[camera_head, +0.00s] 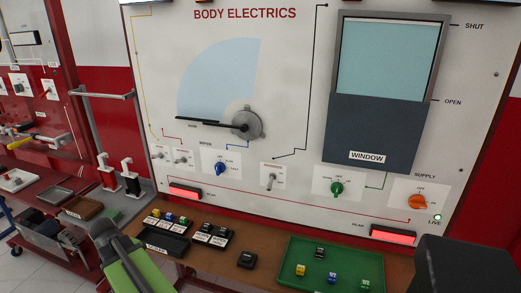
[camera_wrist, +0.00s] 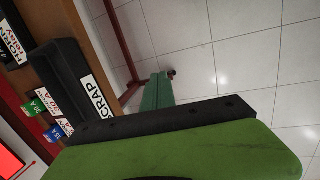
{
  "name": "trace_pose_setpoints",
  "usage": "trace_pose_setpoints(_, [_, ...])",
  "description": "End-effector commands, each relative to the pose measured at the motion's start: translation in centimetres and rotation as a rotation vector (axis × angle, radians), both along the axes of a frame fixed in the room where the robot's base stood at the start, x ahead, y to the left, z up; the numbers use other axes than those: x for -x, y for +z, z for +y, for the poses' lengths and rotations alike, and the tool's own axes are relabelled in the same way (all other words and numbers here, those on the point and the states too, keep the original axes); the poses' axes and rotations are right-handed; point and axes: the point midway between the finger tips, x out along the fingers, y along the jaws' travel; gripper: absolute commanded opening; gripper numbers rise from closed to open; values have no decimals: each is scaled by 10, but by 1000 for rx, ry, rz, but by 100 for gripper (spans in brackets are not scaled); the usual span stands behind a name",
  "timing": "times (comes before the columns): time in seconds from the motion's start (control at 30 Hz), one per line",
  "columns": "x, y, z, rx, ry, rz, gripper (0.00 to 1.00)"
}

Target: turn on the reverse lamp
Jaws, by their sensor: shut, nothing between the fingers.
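No lamp or switch that I can read as the reverse lamp's shows in the head view. The white body electrics panel (camera_head: 285,95) carries two small toggle switches at lower left, a lone toggle switch (camera_head: 270,178) at lower middle, a blue wiper knob (camera_head: 221,168), a green window knob (camera_head: 337,188) and an orange supply knob (camera_head: 417,202). A red lamp (camera_head: 185,191) at left and another red lamp (camera_head: 395,237) at right look lit. My gripper (camera_head: 103,228) is shut and empty at lower left, in front of the bench and apart from the panel; its fingertips are hard to make out.
A green tray (camera_head: 332,270) with small coloured fuses stands on the brown bench. The black scrap tray (camera_head: 167,243) lies beside labelled fuse bins, and shows in the wrist view (camera_wrist: 57,68). Another switch trainer (camera_head: 20,88) stands at far left. White tiled floor is open in the wrist view.

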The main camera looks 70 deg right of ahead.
Motion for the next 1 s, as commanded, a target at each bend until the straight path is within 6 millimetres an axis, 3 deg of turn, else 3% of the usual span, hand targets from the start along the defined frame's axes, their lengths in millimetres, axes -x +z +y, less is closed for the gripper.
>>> trace_pose_setpoints(0.03, [11,57,-33,20,-13,19,0])
trace_pose_setpoints(0.17, [53,130,-116,71,-22,91,0])
trace_pose_setpoints(0.3, [117,206,-202,110,-34,191,0])
trace_pose_setpoints(0.43, [175,257,-258,122,-42,276,0])
trace_pose_setpoints(0.5, [199,275,-277,123,-45,310,0])
trace_pose_setpoints(0.63, [224,289,-294,122,-45,346,0])
trace_pose_setpoints(1.0, [230,285,-297,122,-45,353,0])
